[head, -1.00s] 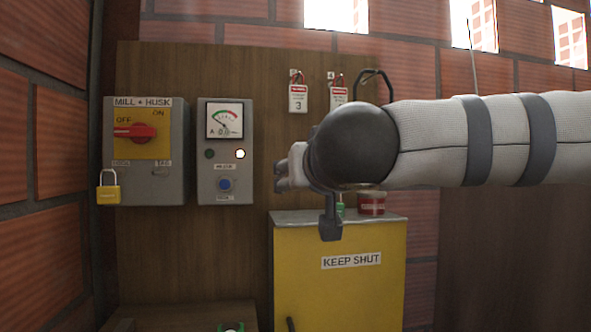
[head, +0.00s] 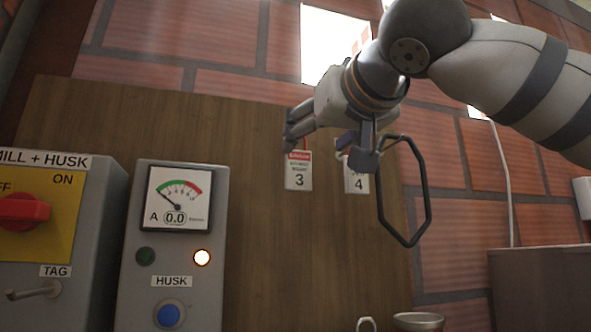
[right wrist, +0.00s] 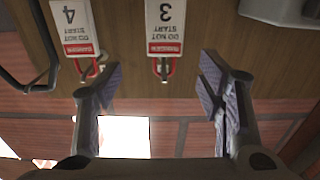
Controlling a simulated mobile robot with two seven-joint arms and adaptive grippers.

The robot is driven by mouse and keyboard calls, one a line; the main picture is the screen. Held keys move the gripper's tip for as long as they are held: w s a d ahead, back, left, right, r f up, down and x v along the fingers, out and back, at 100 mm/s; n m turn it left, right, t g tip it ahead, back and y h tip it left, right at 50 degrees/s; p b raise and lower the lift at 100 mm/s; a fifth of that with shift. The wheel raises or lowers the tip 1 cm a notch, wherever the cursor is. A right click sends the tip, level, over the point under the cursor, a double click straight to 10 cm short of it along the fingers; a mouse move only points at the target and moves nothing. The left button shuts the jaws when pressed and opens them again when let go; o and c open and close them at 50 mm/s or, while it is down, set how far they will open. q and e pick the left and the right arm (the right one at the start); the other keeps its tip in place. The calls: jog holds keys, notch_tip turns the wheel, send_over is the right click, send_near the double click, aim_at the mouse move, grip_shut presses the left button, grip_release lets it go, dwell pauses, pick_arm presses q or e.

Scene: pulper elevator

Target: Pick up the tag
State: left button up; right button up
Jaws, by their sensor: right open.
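Tag 3 (head: 298,172) is a white tag with a red band, hanging on the wooden board. It also shows upside down in the right wrist view (right wrist: 165,25), with its red hasp between the fingers' lines. Tag 4 (head: 356,182) hangs to its right, partly hidden by a finger; it also shows in the right wrist view (right wrist: 77,25). My right gripper (head: 324,140) is open and empty, just above and in front of the tags. In the right wrist view its fingers (right wrist: 160,85) stand wide apart, touching neither tag clearly. My left gripper is not in view.
A black wire loop (head: 428,195) hangs right of tag 4. The mill and husk switch box (head: 90,240) and the husk meter box (head: 218,240) stand out from the board at left. A metal cup (head: 418,321) shows at the bottom. Board between is clear.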

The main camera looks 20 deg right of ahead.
aim_at(300, 159)
jog(key=w, duration=0.5)
jog(key=w+a+f, duration=0.1)
jog(key=w, duration=0.2)
jog(key=shift+w, duration=0.15)
jog(key=c, duration=1.1)
